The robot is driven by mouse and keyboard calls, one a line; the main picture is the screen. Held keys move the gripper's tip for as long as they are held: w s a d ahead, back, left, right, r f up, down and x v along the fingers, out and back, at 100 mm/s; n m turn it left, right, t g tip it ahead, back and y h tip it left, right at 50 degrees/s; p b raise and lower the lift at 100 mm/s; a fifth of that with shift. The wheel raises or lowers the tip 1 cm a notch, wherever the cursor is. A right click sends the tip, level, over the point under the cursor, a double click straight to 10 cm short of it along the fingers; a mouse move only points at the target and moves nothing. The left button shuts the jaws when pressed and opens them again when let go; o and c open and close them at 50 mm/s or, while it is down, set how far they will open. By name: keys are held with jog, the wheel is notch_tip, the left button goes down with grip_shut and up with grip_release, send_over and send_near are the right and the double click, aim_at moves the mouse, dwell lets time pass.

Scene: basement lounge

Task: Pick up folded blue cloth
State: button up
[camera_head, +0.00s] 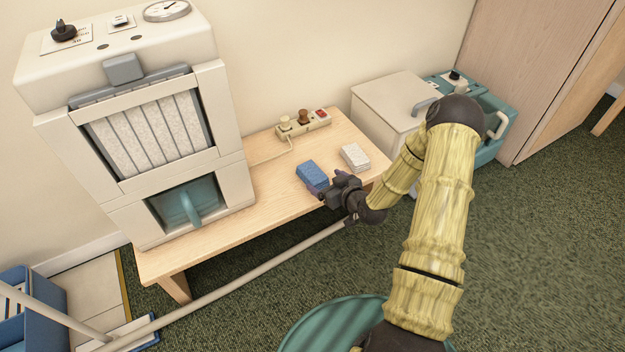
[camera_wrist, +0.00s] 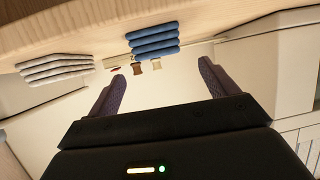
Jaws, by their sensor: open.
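The folded blue cloth (camera_head: 312,173) lies on the wooden table near its front edge. In the wrist view the picture is upside down, and the cloth (camera_wrist: 153,40) shows as a stack of blue layers near the top centre. My gripper (camera_head: 322,190) is at the table's front edge, close to the near side of the cloth. In the wrist view my gripper (camera_wrist: 161,80) has its two purple-grey fingers wide apart with nothing between them. The cloth appears beyond the fingertips, between them from side to side. From the head view I cannot tell whether they touch it.
A folded white cloth (camera_head: 355,157) lies right of the blue one. A power strip (camera_head: 303,124) with plugs is behind them. A tall cream machine (camera_head: 150,120) fills the table's left part. A pale bin (camera_head: 392,105) stands right of the table (camera_head: 265,205).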

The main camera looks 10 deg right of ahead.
aim_at(317, 176)
jog(key=shift+x, duration=1.05)
jog(key=shift+w+a+f+b, duration=0.25)
jog(key=shift+w+f+b, duration=0.2)
jog(key=shift+b, duration=0.3)
jog(key=b+x, duration=0.2)
jog(key=x, duration=0.1)
jog(key=shift+f, duration=0.25)
jog(key=shift+w+a, duration=0.1)
jog(key=shift+w, duration=0.3)
jog(key=shift+c, duration=0.4)
jog(key=c, duration=1)
